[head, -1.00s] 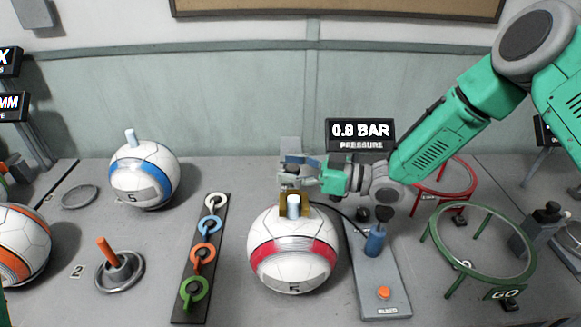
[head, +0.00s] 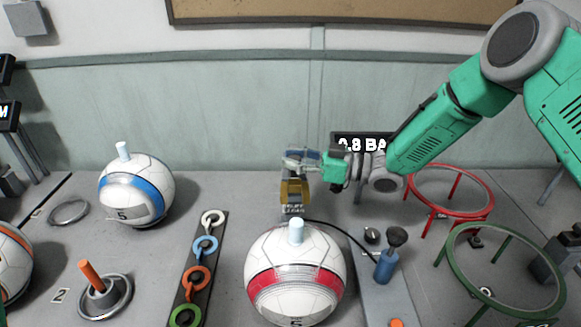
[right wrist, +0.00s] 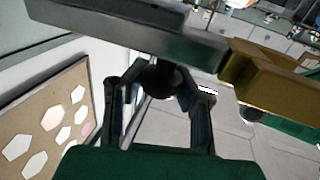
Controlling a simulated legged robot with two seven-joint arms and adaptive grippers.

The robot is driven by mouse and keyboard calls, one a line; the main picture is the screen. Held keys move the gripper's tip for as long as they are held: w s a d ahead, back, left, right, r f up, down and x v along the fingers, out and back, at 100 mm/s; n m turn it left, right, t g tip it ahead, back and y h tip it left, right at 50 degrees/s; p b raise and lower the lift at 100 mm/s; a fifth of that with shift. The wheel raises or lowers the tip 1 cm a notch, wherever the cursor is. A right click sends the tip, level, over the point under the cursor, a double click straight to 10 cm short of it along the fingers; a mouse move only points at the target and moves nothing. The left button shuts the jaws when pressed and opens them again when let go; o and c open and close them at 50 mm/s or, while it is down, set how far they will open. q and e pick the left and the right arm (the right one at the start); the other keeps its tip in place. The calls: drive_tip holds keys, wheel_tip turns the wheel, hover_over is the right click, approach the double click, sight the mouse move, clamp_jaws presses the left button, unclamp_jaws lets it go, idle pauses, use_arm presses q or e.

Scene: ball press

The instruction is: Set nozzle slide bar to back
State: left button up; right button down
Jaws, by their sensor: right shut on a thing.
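The nozzle slide bar shows as a dark grey bar (right wrist: 130,35) across the top of the right wrist view. A yellow block (right wrist: 270,77) is at its right end. In the head view the yellow block (head: 294,193) hangs behind and above the light blue plug of the red-banded ball (head: 295,280), apart from the plug. My right gripper (head: 300,160) is at the top of the block, shut. In the right wrist view its fingers (right wrist: 158,88) close around a dark round knob below the bar; the exact contact is partly hidden. My left gripper is out of view.
The pressure display (head: 360,143) is behind my right arm. A blue pump handle (head: 386,262) and hose stand right of the ball. Red (head: 450,190) and green (head: 505,270) ring stands are further right. A strip of coloured rings (head: 197,277) and a blue-banded ball (head: 137,190) lie left.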

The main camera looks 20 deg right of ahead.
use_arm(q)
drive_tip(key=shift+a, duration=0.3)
use_arm(e)
drive_tip(key=shift+w+d, duration=0.15)
drive_tip(key=shift+d, duration=0.15)
